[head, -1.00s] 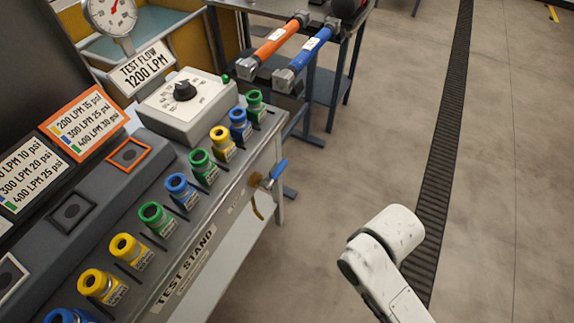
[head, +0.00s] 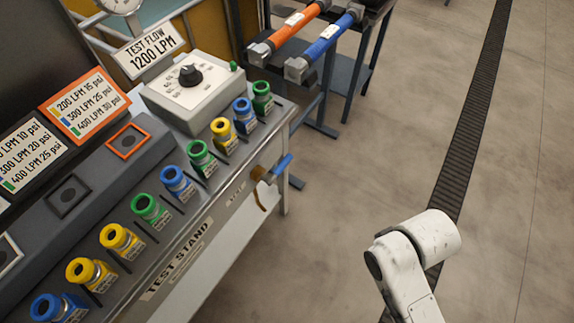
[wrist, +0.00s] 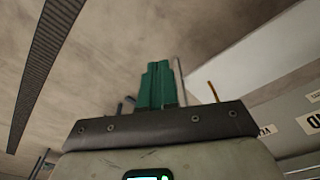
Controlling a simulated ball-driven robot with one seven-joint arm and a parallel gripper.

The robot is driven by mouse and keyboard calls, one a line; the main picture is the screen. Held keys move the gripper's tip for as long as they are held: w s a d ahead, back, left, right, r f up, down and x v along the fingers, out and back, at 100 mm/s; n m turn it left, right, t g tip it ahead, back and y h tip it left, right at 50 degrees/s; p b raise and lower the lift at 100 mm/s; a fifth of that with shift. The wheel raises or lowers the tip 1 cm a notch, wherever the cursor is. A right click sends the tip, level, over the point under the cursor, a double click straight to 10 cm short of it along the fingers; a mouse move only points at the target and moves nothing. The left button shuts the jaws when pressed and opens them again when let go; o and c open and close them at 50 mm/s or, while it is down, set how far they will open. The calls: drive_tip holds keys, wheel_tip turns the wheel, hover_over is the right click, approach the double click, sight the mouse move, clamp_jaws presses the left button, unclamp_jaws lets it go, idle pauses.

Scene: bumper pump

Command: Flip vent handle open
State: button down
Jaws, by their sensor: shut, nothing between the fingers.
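The vent handle (head: 282,165) is a blue lever on a brass valve (head: 259,174) at the front side of the test stand, near its right end. A thin brass-coloured piece (wrist: 213,91) shows just right of the fingers. The blue lever is not clearly seen there; the fingers may hide it. My gripper is outside the head view.
The test stand (head: 178,272) carries several blue, green and yellow fittings and a grey dial box (head: 188,97). A cart (head: 345,84) with orange and blue tools stands behind. Open floor with a drain grate (head: 470,130) lies to the right.

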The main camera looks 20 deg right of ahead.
drive_tip(key=w+a+r+n+t+y, duration=0.1)
drive_tip(key=w+r+n+t+y, duration=0.2)
drive_tip(key=w, duration=0.9)
drive_tip(key=w+a+r+n+t+y, duration=0.1)
drive_tip(key=w+r+n+t+y, duration=0.2)
drive_tip(key=w, duration=0.9)
drive_tip(key=shift+w+r+n+t, duration=0.3)
drive_tip(key=shift+w+t, duration=0.1)
drive_tip(key=shift+t, duration=0.8)
hover_over(283, 165)
drive_tip(key=s+d, duration=0.2)
wheel_tip(283, 165, down, 6)
wheel_tip(283, 165, down, 4)
drive_tip(key=shift+w+a+r, duration=0.15)
drive_tip(key=shift+r, duration=0.1)
drive_tip(key=shift+f, duration=0.1)
